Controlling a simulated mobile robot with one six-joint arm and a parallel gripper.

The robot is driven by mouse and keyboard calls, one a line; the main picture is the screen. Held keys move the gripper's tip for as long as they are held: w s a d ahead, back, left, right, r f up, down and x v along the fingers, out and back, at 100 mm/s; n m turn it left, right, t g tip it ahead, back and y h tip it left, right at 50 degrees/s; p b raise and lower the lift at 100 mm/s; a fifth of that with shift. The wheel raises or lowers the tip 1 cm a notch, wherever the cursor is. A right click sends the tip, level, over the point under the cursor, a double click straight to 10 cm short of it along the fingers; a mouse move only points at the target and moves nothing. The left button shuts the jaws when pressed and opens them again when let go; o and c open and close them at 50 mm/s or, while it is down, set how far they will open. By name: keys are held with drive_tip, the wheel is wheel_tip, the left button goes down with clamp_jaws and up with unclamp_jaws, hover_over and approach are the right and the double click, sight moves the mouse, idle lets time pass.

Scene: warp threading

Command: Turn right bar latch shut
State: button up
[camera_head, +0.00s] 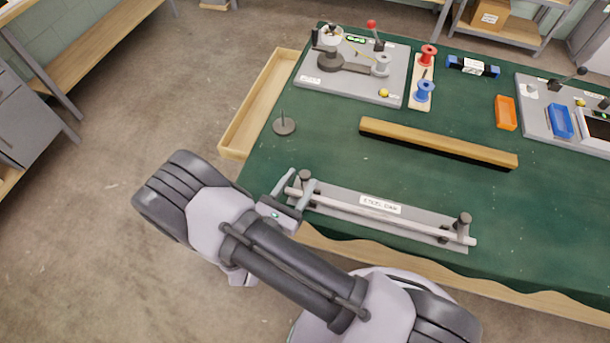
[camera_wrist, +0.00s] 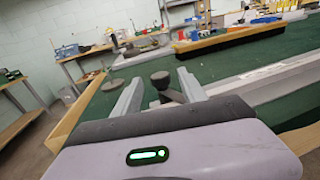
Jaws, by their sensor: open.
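A grey bar holder plate (camera_head: 345,215) lies along the near edge of the green table, with a pale rod (camera_head: 400,222) along it. A dark latch knob (camera_head: 463,219) stands at the plate's right end. Another dark latch knob (camera_head: 305,175) stands at its left end. My gripper (camera_head: 300,180) is open around the left-end knob, one finger on each side. In the wrist view, this knob (camera_wrist: 160,79) shows between the spread fingers of my gripper (camera_wrist: 159,84). I cannot tell whether either finger touches it.
A long wooden brush-like bar (camera_head: 438,143) lies behind the holder. A dark round weight (camera_head: 284,126) stands to the left. A grey winding station (camera_head: 350,80), spools (camera_head: 424,91) and an orange tray (camera_head: 506,113) stand farther back. Green cloth between them is clear.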

drive_tip(key=shift+x, duration=1.45)
clamp_jaws()
drive_tip(key=m+g+h+b, duration=0.1)
drive_tip(key=m+g+h, duration=0.1)
drive_tip(key=shift+f+h+b, duration=0.15)
drive_tip(key=shift+h+b, duration=0.15)
drive_tip(key=shift+b, duration=0.05)
drive_tip(key=m+g+h, duration=0.2)
drive_tip(key=shift+m+g+h+b, duration=0.3)
drive_tip(key=shift+g, duration=0.1)
unclamp_jaws()
